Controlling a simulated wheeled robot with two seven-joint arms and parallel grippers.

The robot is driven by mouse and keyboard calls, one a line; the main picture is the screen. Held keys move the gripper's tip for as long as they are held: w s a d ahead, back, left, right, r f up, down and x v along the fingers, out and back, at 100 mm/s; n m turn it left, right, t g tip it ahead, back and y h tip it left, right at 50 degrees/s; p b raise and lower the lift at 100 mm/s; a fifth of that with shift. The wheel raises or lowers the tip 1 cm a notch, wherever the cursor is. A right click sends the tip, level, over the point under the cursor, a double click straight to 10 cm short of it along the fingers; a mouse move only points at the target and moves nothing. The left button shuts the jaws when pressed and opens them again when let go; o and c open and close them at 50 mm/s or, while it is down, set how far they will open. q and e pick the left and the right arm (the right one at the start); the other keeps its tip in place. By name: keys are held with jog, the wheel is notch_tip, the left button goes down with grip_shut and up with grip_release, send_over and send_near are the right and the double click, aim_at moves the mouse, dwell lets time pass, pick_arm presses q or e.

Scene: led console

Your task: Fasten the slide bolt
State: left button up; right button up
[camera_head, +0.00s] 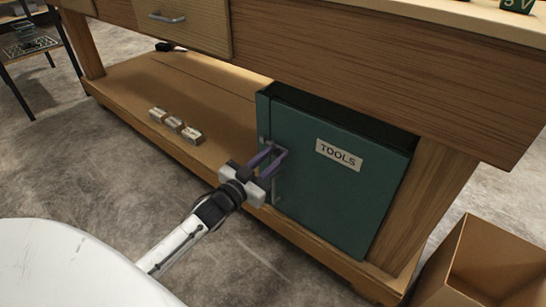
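A teal cabinet (350,195) with a "TOOLS" label stands on the lower shelf of the wooden bench, its door looking closed. Small light metal pieces show along the left edge of its front, near my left gripper; which of them is the slide bolt, and its position, I cannot make out. My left gripper (279,150) reaches in from the lower left, with its two purple fingers at that left edge. The fingers are apart, and I see nothing clearly held between them. Contact with the door is too small to tell. My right gripper is out of view.
Several small pale blocks (174,124) lie on the lower shelf (130,90) left of the cabinet. A bench leg (425,205) stands right of it, and an open cardboard box (490,265) is at the lower right. The bench's drawer (185,22) overhangs the shelf.

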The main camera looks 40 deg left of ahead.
pick_arm(q)
grip_shut()
jog(key=a+p, duration=0.1)
jog(key=a, duration=0.2)
jog(key=shift+w, duration=0.1)
jog(key=shift+o, duration=1.8)
grip_release()
jog(key=shift+a, duration=0.1)
jog(key=shift+o, duration=0.4)
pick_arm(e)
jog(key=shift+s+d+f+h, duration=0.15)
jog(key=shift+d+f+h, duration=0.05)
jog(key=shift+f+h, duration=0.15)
